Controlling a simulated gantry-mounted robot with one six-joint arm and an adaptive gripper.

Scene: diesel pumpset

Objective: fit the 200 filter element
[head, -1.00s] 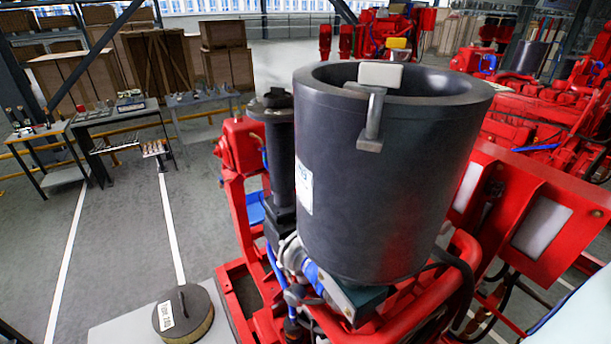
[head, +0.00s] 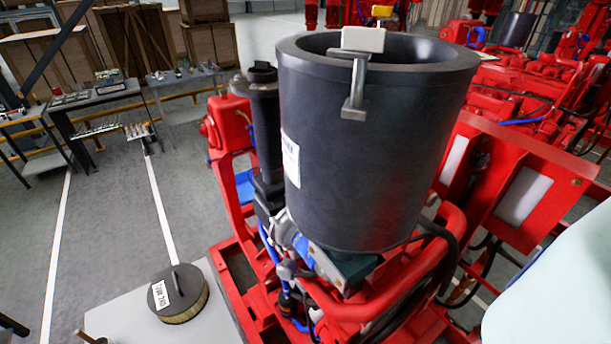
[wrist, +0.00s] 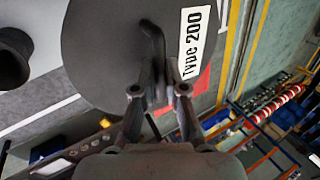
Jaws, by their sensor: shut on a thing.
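In the wrist view the filter element labelled Type 200 (wrist: 100,40) is a dark disc with a bar handle on its face. My gripper (wrist: 160,92) is shut on that handle, with the label just right of it. The disc's far edge is cut off by the frame. In the head view a large dark open-topped cylinder (head: 375,160), which looks like the filter housing, stands upright on the red pumpset (head: 440,235). A clip with a pale block (head: 362,40) hangs over its near rim. My gripper does not show in the head view.
A second round filter element (head: 178,292) with a handle and a label too small to read surely lies on a grey table (head: 125,320) at lower left. A dark upright pipe (head: 265,130) stands left of the housing. Benches (head: 100,92) and crates stand behind.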

